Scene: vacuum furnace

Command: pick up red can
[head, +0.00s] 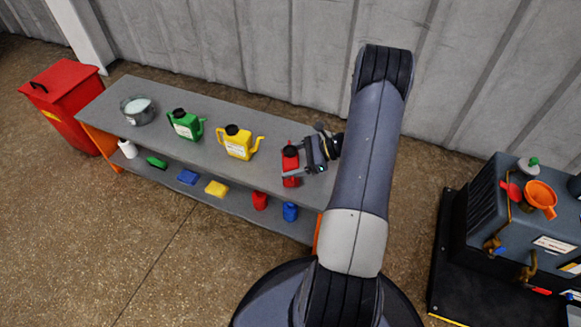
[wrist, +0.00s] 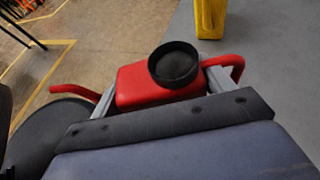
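The red can (head: 290,163) stands on the grey bench top, at the right of the row of cans. It has a black cap. In the wrist view the red can (wrist: 135,88) lies between the two fingers, with its red spout at one side and its handle at the other. My gripper (head: 303,163) reaches in from the right at the can's height. In the wrist view my gripper (wrist: 160,90) has one finger along each side of the can. I see no clear gap, but cannot tell whether the fingers press on it. The can's lower part is hidden in the wrist view.
A yellow can (head: 238,145), a green can (head: 185,126) and a metal pot (head: 138,110) stand left on the bench (head: 165,152). Several small items lie on the shelf below. A red bin (head: 65,95) is at far left, a grey machine (head: 525,220) at right. A ribbed wall runs behind.

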